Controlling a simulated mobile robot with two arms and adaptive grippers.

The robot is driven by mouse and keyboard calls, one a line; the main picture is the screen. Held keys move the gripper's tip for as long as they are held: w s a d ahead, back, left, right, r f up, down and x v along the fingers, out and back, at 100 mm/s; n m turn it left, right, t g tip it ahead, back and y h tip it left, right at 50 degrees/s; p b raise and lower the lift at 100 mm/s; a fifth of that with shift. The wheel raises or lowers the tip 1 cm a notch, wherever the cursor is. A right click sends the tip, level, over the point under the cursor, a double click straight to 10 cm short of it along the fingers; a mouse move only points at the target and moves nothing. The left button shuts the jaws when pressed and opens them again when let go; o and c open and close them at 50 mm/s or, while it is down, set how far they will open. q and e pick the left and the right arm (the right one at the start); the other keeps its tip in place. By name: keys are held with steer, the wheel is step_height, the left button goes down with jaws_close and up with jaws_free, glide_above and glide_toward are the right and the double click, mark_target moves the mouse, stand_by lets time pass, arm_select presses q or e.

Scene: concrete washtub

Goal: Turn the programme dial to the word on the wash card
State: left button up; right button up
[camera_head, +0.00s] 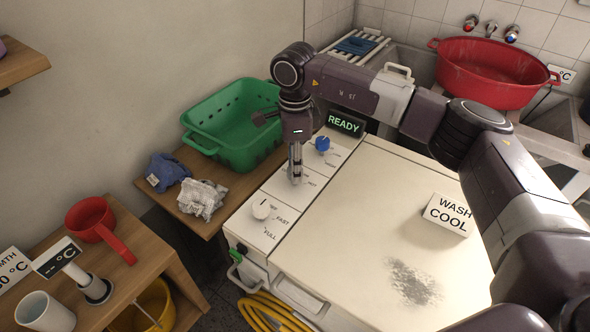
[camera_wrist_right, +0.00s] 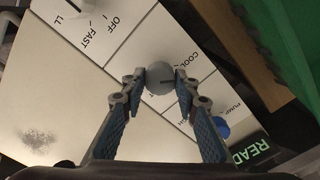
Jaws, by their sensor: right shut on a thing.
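The wash card (camera_head: 450,213) is a white block on the machine's top and reads WASH COOL. The programme dial (camera_wrist_right: 160,79) is a round pale knob on the control panel, with the word COOL printed beside it and another word partly hidden. My right gripper (camera_head: 295,180) reaches down onto it from above. In the right wrist view its fingertips (camera_wrist_right: 160,75) are shut on the dial's two sides. A short dark mark shows on the dial's face; I cannot tell for certain which word it points at. My left gripper is in neither view.
A white knob (camera_head: 261,210) by OFF, FAST and FULL and a blue knob (camera_head: 322,143) flank the dial. A display (camera_head: 345,123) reads READY. A green basket (camera_head: 235,130) stands close behind on a wooden shelf. The cream machine top (camera_head: 370,220) is mostly clear.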

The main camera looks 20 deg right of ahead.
steer(key=shift+w+r+n, duration=0.1)
steer(key=shift+r+n, duration=0.05)
steer(key=shift+n, duration=0.35)
steer(key=o, duration=1.1)
steer(key=shift+o, duration=0.2)
step_height(320, 180, up, 12)
